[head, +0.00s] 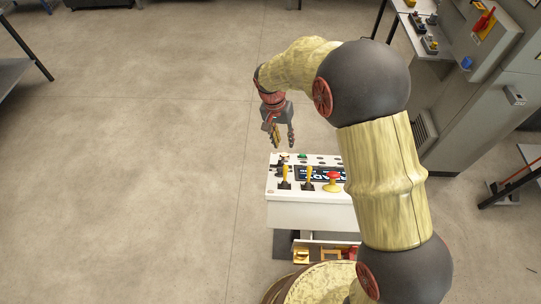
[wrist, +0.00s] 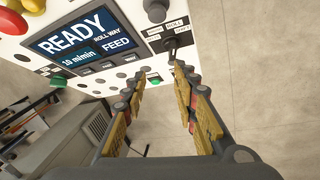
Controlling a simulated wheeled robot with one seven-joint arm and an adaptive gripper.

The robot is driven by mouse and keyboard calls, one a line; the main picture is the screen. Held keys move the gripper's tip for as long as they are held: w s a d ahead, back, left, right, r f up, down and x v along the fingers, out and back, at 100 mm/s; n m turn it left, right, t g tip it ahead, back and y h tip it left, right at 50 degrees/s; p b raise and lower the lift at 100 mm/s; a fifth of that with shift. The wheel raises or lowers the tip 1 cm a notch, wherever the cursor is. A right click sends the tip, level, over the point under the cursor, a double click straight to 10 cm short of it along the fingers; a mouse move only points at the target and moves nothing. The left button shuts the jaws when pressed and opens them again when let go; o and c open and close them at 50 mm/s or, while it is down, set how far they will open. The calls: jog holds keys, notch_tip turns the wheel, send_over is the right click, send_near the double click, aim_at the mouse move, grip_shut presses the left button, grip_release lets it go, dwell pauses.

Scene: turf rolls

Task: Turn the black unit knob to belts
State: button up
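A white control panel (head: 310,210) stands below my gripper in the head view. In the wrist view its face (wrist: 105,14) carries a lit screen (wrist: 82,34) reading READY, ROLL WAY, 10 m/min and FEED. A round black knob (wrist: 155,10) is at the top edge of the wrist view. A smaller dark switch (wrist: 171,47) sits among small labels, just beyond the fingertips. The lettering is too small to tell which is the unit knob or where it points. My gripper (wrist: 158,80) is open and empty, its fingers apart from the panel; it also shows in the head view (head: 280,137).
The panel also bears a red mushroom button (head: 333,178), yellow-handled levers (head: 308,177) and a green button (wrist: 58,81). A grey cabinet (head: 470,100) stands at the right. A round wooden-looking top (head: 318,285) is at the bottom.

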aim_at(281, 159)
jog(key=f, duration=1)
jog(key=shift+s+a+f, duration=0.2)
jog(key=shift+a+f, duration=0.2)
jog(key=c, duration=0.4)
jog(key=c, duration=0.3)
grip_shut()
